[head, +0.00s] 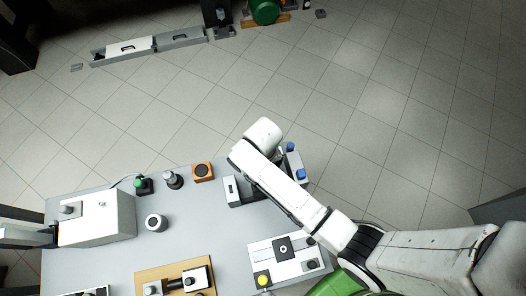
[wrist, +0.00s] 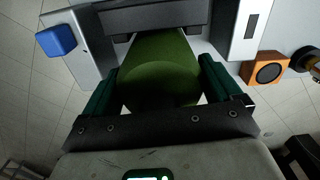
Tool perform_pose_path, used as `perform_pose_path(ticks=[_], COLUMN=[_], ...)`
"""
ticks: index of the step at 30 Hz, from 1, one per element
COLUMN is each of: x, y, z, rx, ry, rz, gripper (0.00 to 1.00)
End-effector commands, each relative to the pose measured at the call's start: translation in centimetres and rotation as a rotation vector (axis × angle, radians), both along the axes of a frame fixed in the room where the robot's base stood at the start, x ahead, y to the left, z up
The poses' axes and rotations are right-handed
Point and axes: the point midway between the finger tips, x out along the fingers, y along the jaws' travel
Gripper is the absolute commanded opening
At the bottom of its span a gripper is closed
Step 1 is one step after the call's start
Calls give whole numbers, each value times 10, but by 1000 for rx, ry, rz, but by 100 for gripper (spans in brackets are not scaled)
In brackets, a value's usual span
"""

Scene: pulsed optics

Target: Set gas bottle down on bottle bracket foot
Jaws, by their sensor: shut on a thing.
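In the wrist view, my gripper (wrist: 160,80) has its two dark green fingers on either side of a green rounded body, the gas bottle (wrist: 160,85). It is shut on the bottle. The bottle's far end reaches a dark grey crosspiece of what looks like the bottle bracket (wrist: 150,18). I cannot tell whether they touch, or whether the bottle rests on the foot, which is hidden. In the head view, the bracket's grey block (head: 232,190) shows beside my white wrist at the bench's far right corner. My wrist hides the gripper and bottle there.
Blue knobs (head: 300,174) stand by the bracket. An orange block with a dark round top (head: 202,171) is to its left on the grey bench (head: 190,225). A white box (head: 97,218) and a plate with a yellow button (head: 263,280) stand nearby.

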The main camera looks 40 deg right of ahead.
Motion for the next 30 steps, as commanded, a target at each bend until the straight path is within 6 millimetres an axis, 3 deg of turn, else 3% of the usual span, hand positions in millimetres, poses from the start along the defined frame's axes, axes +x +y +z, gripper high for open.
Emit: perform_pose_path(ticks=[29,30], x=[1,2], y=[0,0], z=[-5,-5], rx=[0,0], ry=[-4,-4], rz=[0,0], gripper=[31,94])
